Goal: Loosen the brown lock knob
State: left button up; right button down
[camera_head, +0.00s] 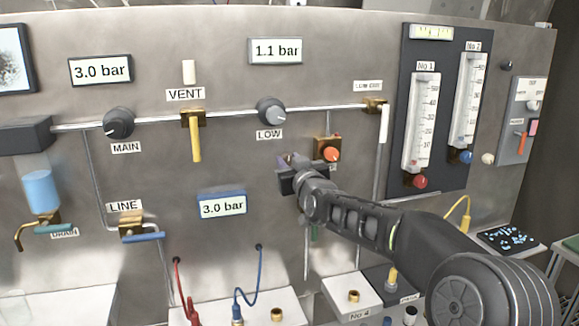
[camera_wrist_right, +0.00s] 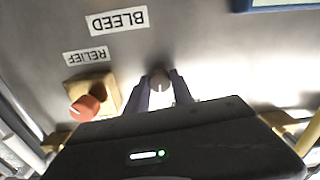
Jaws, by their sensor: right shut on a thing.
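A small rounded knob (camera_wrist_right: 160,80), grey-brown with a pale side, shows between the fingertips in the right wrist view. It looks like the brown lock knob, though its colour is washed out by light. It sits on the steel panel near the upside-down BLEED label (camera_wrist_right: 117,20). My right gripper (camera_wrist_right: 161,92) is shut on it, with one finger on each side. In the head view my right gripper (camera_head: 287,164) is at the panel, left of the orange relief knob (camera_head: 331,154), and hides the small knob. My left gripper is not in view.
The orange relief knob on its brass block (camera_wrist_right: 92,95) is close beside the gripper. A blue-framed 3.0 bar display (camera_head: 222,204) is to its left. The LOW knob (camera_head: 271,111) and a pipe are above. Flow meters (camera_head: 421,122) stand to the right.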

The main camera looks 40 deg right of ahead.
jog(key=m+b, duration=0.2)
jog(key=b, duration=0.1)
jog(key=shift+f+m, duration=0.25)
jog(key=shift+m, duration=0.15)
jog(key=m+b, duration=0.2)
jog(key=m, duration=0.1)
jog(key=shift+r+m+b, duration=0.1)
jog(key=shift+m+b, duration=0.2)
jog(key=m+b, duration=0.1)
jog(key=m, duration=0.4)
jog(key=shift+b, duration=0.4)
jog(key=m+b, duration=0.1)
jog(key=m, duration=0.4)
jog(key=shift+r+m, duration=0.1)
jog(key=shift+m, duration=0.2)
jog(key=c, duration=1.1)
grip_release()
jog(key=shift+s, duration=0.15)
